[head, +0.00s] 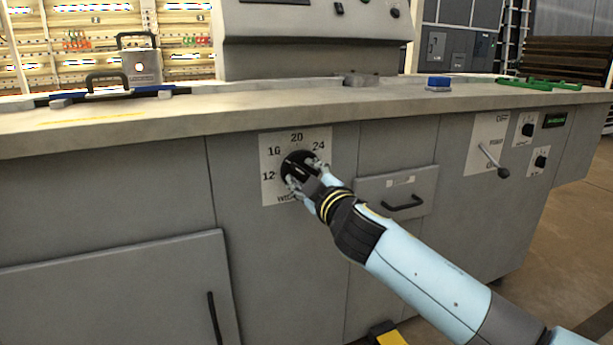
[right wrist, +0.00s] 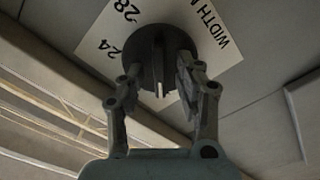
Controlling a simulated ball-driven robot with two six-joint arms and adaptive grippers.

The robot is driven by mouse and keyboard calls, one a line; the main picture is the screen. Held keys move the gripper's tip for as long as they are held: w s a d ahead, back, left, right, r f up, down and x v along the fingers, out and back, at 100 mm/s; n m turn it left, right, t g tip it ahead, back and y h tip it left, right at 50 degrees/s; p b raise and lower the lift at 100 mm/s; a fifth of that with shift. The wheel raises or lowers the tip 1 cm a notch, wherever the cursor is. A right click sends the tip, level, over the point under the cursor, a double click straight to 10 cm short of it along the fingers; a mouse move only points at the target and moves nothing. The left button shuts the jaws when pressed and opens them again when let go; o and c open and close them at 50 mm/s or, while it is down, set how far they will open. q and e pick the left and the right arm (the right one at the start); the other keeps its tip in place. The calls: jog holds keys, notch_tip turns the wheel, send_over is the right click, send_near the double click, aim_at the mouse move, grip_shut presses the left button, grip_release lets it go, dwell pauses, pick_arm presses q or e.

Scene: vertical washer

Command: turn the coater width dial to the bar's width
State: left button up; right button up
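The black width dial (head: 299,166) sits on a white scale plate (head: 270,190) on the grey cabinet front. Numbers 12, 16, 20 and 24 show there; 24 and 28 show in the right wrist view. My right gripper (head: 302,172) is at the dial, one finger on each side, and looks shut on it. In the right wrist view, the dial (right wrist: 158,45) is between the fingertips (right wrist: 158,75). Its white mark points down in that view; the number there is hidden. I cannot tell which thing is the bar. My left gripper is not in view.
A drawer with a black handle (head: 403,203) is just right of the dial. Farther right are a lever (head: 494,160) and small knobs (head: 528,129). A blue-topped block (head: 438,82) and green parts (head: 540,84) are on the counter. A control box (head: 310,35) stands behind.

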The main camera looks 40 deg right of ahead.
grip_shut()
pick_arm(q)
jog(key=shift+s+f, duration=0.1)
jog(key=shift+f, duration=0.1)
pick_arm(e)
jog(key=shift+f+m+b, duration=0.1)
jog(key=shift+m+b, duration=0.25)
jog(key=shift+m, duration=0.05)
jog(key=m+b, duration=0.2)
jog(key=m, duration=0.1)
jog(key=shift+f, duration=0.1)
jog(key=m+b, duration=0.2)
jog(key=m, duration=0.2)
pick_arm(q)
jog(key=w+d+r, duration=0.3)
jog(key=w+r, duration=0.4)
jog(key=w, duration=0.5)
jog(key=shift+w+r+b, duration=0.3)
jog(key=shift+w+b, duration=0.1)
jog(key=shift+b, duration=0.05)
pick_arm(e)
jog(key=shift+r+m, duration=0.2)
jog(key=shift+m, duration=0.8)
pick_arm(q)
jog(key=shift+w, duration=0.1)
